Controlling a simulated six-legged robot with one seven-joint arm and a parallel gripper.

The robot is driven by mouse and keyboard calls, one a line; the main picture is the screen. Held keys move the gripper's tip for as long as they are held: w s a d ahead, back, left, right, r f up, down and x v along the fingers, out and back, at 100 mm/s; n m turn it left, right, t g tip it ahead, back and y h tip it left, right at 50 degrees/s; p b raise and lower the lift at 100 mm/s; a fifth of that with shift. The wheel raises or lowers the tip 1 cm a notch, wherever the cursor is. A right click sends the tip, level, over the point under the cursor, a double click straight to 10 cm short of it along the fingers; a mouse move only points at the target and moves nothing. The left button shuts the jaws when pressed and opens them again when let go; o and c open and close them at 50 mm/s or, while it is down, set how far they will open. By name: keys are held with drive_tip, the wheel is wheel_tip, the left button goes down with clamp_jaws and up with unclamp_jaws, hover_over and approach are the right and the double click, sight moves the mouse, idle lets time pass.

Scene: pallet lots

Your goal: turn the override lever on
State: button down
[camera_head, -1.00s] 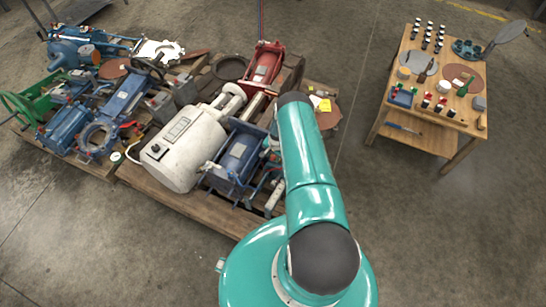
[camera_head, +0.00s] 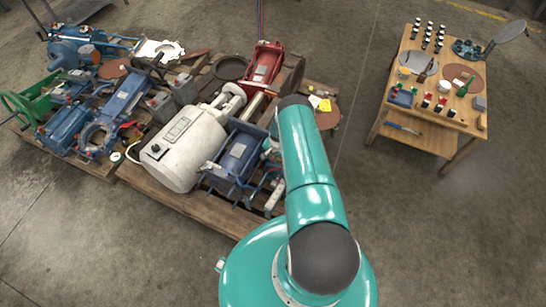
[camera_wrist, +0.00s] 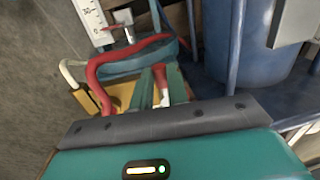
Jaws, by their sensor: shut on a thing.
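My gripper (camera_wrist: 161,84) shows in the wrist view as two teal fingers close together. It is shut on a slim red and white piece (camera_wrist: 160,80) between the fingers, which looks like the lever's handle. The far end of that piece and its pivot are hard to make out. In the camera_head view, my arm hides the gripper and the lever, beside the blue machine (camera_head: 238,155) at the pallet's right side.
A thick red hose (camera_wrist: 95,75) curves close to my fingers on the left. A white scale plate (camera_wrist: 91,18) stands behind it. A blue cylinder (camera_wrist: 240,45) is close on the right. A wooden table (camera_head: 440,120) with small parts stands apart on clear floor.

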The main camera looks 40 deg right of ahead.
drive_tip(key=n, duration=0.1)
drive_tip(key=s+d+n, duration=0.1)
drive_tip(key=n, duration=0.3)
drive_tip(key=d+n, duration=0.1)
drive_tip(key=shift+s+d+n+g+y, duration=0.15)
drive_tip(key=shift+s+n+g+y, duration=0.15)
drive_tip(key=shift+s+n, duration=0.1)
drive_tip(key=n, duration=0.1)
drive_tip(key=d+n, duration=0.1)
drive_tip(key=n, duration=0.1)
drive_tip(key=shift+s+d+n, duration=0.2)
drive_tip(key=shift+n, duration=0.1)
drive_tip(key=shift+d+n+g, duration=0.2)
drive_tip(key=shift+d+n, duration=0.15)
drive_tip(key=shift+n, duration=0.45)
drive_tip(key=shift+d+n+g, duration=0.2)
drive_tip(key=shift+d+n, duration=0.1)
drive_tip(key=shift+n, duration=0.5)
drive_tip(key=c, duration=1.4)
unclamp_jaws()
drive_tip(key=shift+o, duration=0.2)
drive_tip(key=shift+r, duration=0.1)
wheel_tip(320, 180, up, 14)
drive_tip(key=d, duration=0.1)
drive_tip(key=shift+d+f, duration=0.2)
drive_tip(key=shift+d, duration=0.05)
